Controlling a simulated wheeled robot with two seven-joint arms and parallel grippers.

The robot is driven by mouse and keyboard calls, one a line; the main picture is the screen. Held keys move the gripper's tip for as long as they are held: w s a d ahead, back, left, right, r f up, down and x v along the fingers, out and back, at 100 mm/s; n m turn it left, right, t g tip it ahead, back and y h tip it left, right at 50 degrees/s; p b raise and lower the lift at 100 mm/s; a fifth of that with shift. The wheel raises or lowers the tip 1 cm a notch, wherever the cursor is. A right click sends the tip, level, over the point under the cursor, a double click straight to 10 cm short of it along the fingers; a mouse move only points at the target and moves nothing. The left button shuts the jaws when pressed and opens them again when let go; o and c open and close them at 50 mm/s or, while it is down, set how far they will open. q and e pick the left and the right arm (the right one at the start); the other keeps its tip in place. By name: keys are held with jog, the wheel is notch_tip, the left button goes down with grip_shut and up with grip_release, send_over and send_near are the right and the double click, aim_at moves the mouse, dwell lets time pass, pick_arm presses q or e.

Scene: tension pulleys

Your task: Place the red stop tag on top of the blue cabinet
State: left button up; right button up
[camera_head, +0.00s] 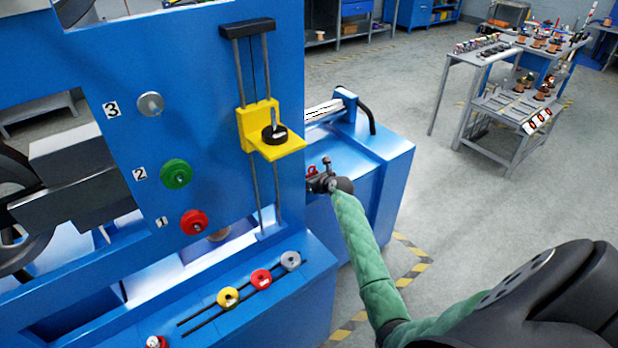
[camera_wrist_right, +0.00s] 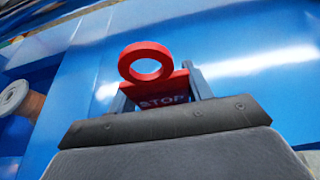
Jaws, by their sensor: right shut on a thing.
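The red stop tag (camera_head: 311,171) shows as a small red patch at my right gripper (camera_head: 318,182) in the head view. In the right wrist view the tag (camera_wrist_right: 160,94) has a red ring and a plate lettered STOP, held between the two fingers of my right gripper (camera_wrist_right: 160,88). The blue cabinet (camera_head: 382,146) stands to the right of the blue machine panel, and my right gripper is in front of or over its near left part. Whether the tag touches the cabinet top, I cannot tell. My left gripper is out of view.
The blue panel (camera_head: 285,60) with numbered knobs and a yellow sliding bracket (camera_head: 270,130) stands close left of my right gripper. A grey parts table (camera_head: 480,50) stands far right; floor between is open.

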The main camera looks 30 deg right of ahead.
jog(key=shift+f, duration=0.25)
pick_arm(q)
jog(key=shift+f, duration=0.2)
pick_arm(e)
jog(key=shift+f, duration=0.1)
jog(key=o, duration=1)
jog(key=shift+c, duration=0.2)
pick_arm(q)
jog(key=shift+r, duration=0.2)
pick_arm(e)
jog(key=shift+s, duration=0.15)
jog(key=shift+v, duration=1.1)
pick_arm(q)
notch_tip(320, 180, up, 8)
jog(key=b, duration=0.2)
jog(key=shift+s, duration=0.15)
pick_arm(e)
jog(key=v, duration=0.9)
jog(key=shift+s+r, duration=0.25)
jog(key=shift+r, duration=0.05)
